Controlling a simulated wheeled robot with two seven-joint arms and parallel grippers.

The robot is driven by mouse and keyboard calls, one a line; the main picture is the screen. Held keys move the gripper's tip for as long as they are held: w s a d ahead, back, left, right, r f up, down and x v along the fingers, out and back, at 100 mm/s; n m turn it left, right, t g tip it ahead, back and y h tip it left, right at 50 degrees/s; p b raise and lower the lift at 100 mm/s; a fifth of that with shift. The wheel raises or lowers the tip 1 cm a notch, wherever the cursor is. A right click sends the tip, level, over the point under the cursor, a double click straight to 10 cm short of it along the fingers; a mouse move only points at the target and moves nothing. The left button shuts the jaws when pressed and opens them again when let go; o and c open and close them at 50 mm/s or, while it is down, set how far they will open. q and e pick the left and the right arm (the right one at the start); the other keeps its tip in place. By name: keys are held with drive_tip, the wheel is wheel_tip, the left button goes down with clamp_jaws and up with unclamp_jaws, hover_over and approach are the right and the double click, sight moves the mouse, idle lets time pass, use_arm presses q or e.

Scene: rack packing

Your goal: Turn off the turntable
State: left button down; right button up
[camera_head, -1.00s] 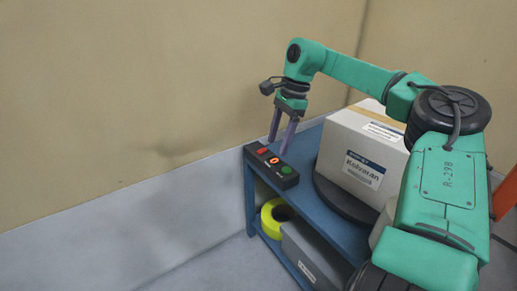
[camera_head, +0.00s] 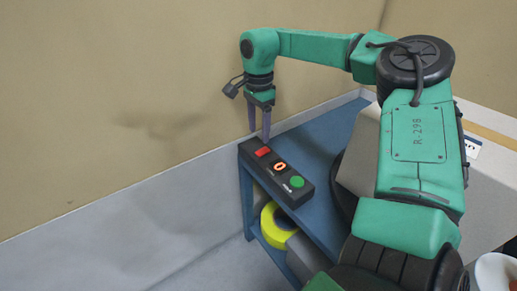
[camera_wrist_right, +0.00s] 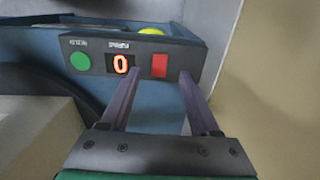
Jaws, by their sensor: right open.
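A black control box (camera_head: 289,191) sits on the corner of the blue stand. It has a red button (camera_head: 262,152), an orange display reading 0 (camera_head: 280,167) and a green button (camera_head: 297,181). The dark turntable (camera_head: 343,195) shows in part beside it, under a large pale carton (camera_head: 492,195); my right arm hides much of both. My right gripper (camera_head: 259,134) points down, open and empty, just above and behind the red button. In the right wrist view, the red button (camera_wrist_right: 159,65) shows between the fingertips (camera_wrist_right: 161,73). Contact with it cannot be told. My left gripper is not in view.
The blue stand (camera_head: 322,137) stands close to the beige wall (camera_head: 120,110). A yellow ring (camera_head: 267,222) lies on its lower shelf next to a grey bin (camera_head: 305,258). The floor left of the stand is clear.

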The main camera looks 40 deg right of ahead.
sight(259, 153)
wheel_tip(259, 153, down, 7)
drive_tip(key=shift+r+b, duration=0.1)
drive_tip(key=shift+b, duration=0.35)
clamp_jaws()
drive_tip(key=shift+d+y, duration=0.15)
drive_tip(key=shift+y, duration=0.25)
drive_tip(key=shift+d+y, duration=0.2)
drive_tip(key=shift+y, duration=0.3)
drive_tip(key=shift+d+y, duration=0.1)
drive_tip(key=shift+y, duration=0.3)
drive_tip(key=shift+r, duration=0.15)
unclamp_jaws()
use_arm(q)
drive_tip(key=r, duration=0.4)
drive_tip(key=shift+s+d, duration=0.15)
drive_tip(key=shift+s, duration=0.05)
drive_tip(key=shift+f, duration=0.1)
